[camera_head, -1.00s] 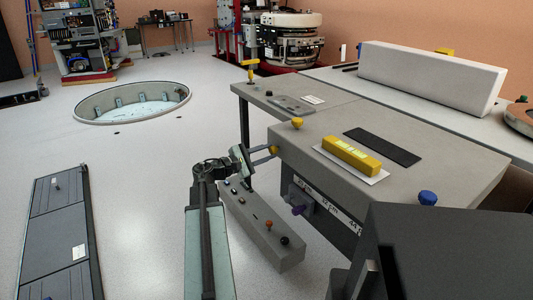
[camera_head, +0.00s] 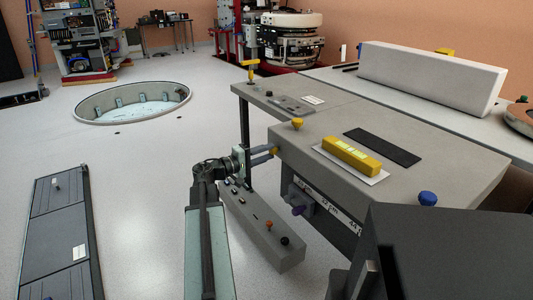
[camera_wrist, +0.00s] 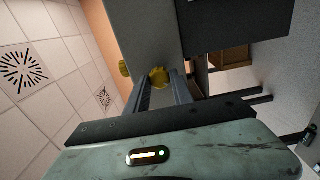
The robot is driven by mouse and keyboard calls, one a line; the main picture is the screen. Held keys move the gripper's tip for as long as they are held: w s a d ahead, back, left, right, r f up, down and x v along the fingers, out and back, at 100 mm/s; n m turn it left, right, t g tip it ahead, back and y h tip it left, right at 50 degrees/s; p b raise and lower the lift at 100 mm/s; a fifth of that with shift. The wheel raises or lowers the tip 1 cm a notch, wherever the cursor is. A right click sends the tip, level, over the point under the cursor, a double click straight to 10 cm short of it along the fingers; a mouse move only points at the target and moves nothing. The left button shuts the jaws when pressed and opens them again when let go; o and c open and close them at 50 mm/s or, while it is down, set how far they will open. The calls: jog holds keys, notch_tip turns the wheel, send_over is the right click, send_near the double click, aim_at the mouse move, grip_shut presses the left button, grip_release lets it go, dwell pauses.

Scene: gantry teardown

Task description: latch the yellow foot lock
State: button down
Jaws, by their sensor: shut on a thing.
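A yellow knob (camera_head: 274,150) sticks out of the left side of the grey bench block, near its front left corner; it also shows in the wrist view (camera_wrist: 158,77). I take it for the yellow foot lock, though its latch state cannot be told. My gripper (camera_head: 270,154) reaches it from the left, with its two fingers on either side, shut on the knob. In the wrist view the knob lies between the fingertips (camera_wrist: 161,85), which partly hide it. A second yellow knob (camera_head: 297,124) stands on the block's top corner, apart from my gripper.
The grey block (camera_head: 420,185) carries a yellow bar (camera_head: 351,157), a dark strip and a blue knob (camera_head: 427,198). A purple knob (camera_head: 299,210) is on its front. A low grey box with coloured knobs (camera_head: 268,243) lies below my wrist. The floor at left is open around a round pit (camera_head: 88,108).

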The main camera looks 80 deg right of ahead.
jog(key=m, duration=0.4)
jog(key=shift+a+m, duration=0.1)
jog(key=shift+m, duration=0.2)
jog(key=m, duration=0.4)
dwell(0.3)
jog(key=c, duration=1.1)
grip_release()
jog(key=v, duration=0.8)
